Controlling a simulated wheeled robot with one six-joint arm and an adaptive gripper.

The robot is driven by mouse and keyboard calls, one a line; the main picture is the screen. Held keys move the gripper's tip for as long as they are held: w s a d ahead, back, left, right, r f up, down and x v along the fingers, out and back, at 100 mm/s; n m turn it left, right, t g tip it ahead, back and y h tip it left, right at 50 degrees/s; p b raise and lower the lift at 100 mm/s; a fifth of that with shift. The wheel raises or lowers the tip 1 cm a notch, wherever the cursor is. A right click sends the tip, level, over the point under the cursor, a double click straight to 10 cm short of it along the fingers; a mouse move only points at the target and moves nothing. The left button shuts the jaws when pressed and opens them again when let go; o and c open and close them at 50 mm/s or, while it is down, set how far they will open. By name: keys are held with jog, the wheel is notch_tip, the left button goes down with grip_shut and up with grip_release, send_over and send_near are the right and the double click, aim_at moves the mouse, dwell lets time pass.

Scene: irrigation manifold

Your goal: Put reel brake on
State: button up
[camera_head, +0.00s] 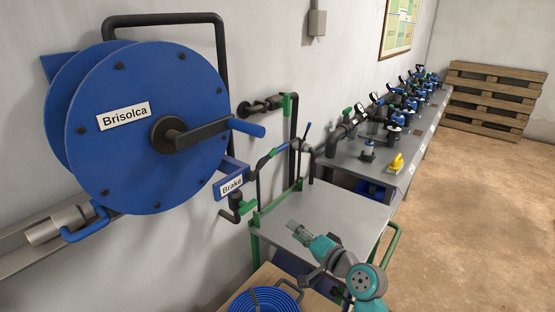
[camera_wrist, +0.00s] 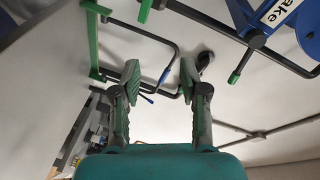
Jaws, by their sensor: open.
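The blue hose reel (camera_head: 150,85), labelled "Brisolca", hangs on the left wall with a black crank and blue handle. A white "Brake" label (camera_head: 231,186) sits on a blue bracket below its right side; part of it shows in the wrist view (camera_wrist: 279,12). A black lever with a green grip (camera_head: 245,208) is just below the label; its green grip also shows in the wrist view (camera_wrist: 236,74). My gripper (camera_head: 299,232) is teal, open and empty, over the grey table, to the right of and apart from the lever. Both fingers (camera_wrist: 160,80) show in the wrist view.
Dark pipes with green and blue handles (camera_head: 272,153) stand between the bracket and the grey table (camera_head: 330,215). A long bench (camera_head: 385,160) with several valves runs along the wall. A coiled blue hose (camera_head: 263,300) lies at the bottom. Open floor is at right.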

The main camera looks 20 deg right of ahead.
aim_at(275, 154)
jog(key=w+d+r+n+y, duration=0.1)
jog(key=w+d+r+y, duration=0.15)
jog(key=r, duration=0.65)
jog(key=w+d+r+n+y, duration=0.15)
jog(key=w+r, duration=0.25)
jog(key=r, duration=0.4)
jog(key=shift+m+g, duration=0.25)
jog(key=shift+g, duration=0.15)
jog(key=x, duration=1.1)
jog(key=shift+s+a+r, duration=0.1)
jog(key=shift+s+a, duration=0.05)
jog(key=shift+s, duration=0.05)
grip_shut()
